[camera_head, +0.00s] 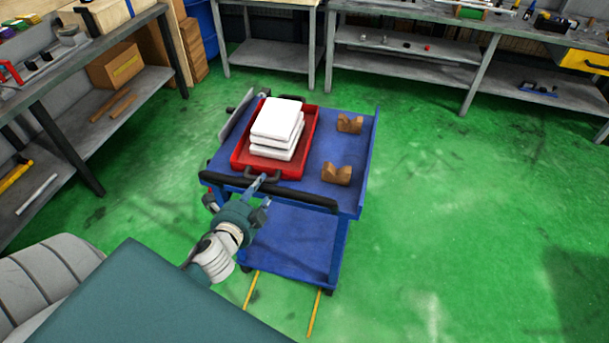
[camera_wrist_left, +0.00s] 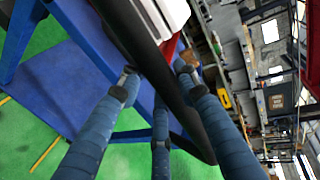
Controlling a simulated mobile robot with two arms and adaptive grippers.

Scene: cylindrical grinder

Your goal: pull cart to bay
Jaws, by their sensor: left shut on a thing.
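The blue cart (camera_head: 347,201) stands on the green floor in the middle of the head view, with a lower shelf and a black push handle (camera_head: 310,200) along its near edge. My left gripper (camera_head: 262,190) is shut on the handle, left of its middle. In the left wrist view the gripper's blue fingers (camera_wrist_left: 158,82) lie on both sides of the black handle bar (camera_wrist_left: 148,52). A red tray (camera_head: 312,130) with stacked white blocks (camera_head: 276,122) and two brown V-shaped blocks (camera_head: 337,174) sit on the cart top. My right gripper is not in view.
Two yellow floor lines (camera_head: 314,312) run from under the cart toward me. A grey workbench (camera_head: 90,65) stands at the left, and more benches (camera_head: 400,63) line the back. The green floor right of the cart is clear.

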